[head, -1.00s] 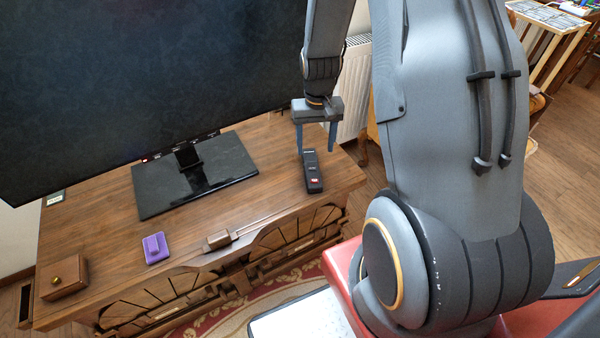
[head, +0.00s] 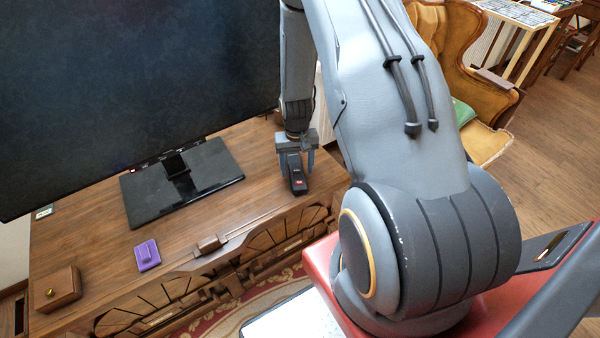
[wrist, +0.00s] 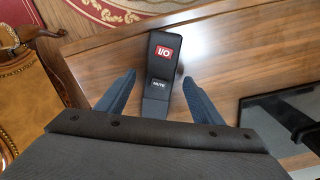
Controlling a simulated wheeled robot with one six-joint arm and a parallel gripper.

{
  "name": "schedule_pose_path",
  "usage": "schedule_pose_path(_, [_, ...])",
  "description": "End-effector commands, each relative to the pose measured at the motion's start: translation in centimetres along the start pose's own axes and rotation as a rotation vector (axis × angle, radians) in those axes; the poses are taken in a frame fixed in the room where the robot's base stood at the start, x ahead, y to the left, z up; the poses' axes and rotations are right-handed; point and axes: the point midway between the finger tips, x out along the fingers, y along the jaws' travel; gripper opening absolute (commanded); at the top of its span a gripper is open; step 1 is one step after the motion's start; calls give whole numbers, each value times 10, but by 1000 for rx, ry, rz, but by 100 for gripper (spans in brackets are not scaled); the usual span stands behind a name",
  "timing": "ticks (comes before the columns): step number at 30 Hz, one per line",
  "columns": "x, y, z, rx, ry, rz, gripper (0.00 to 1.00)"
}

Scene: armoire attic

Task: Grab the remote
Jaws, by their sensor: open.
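The remote (head: 297,181) is a slim black bar with a red I/O button, lying on the wooden TV cabinet near its right end. In the wrist view the remote (wrist: 161,67) lies between the two fingers, with clear gaps on both sides; its lower end passes behind the gripper body. My gripper (head: 296,170) is open, pointing down, with its blue-grey fingers on either side of the remote. The open fingers also show in the wrist view (wrist: 161,92). I cannot tell whether the fingertips touch the cabinet top.
The wooden cabinet (head: 90,233) carries a large TV (head: 130,80) on a black stand (head: 205,187) left of my gripper. A purple object (head: 147,254) and a small wooden box (head: 57,289) sit farther left. An armchair (head: 465,85) stands behind, at the right.

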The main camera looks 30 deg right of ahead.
Motion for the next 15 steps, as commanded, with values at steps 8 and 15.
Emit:
schedule_pose_path(8, [20, 0, 0, 0, 1, 0, 61])
schedule_pose_path(15, [20, 0, -1, 1, 1, 0, 58])
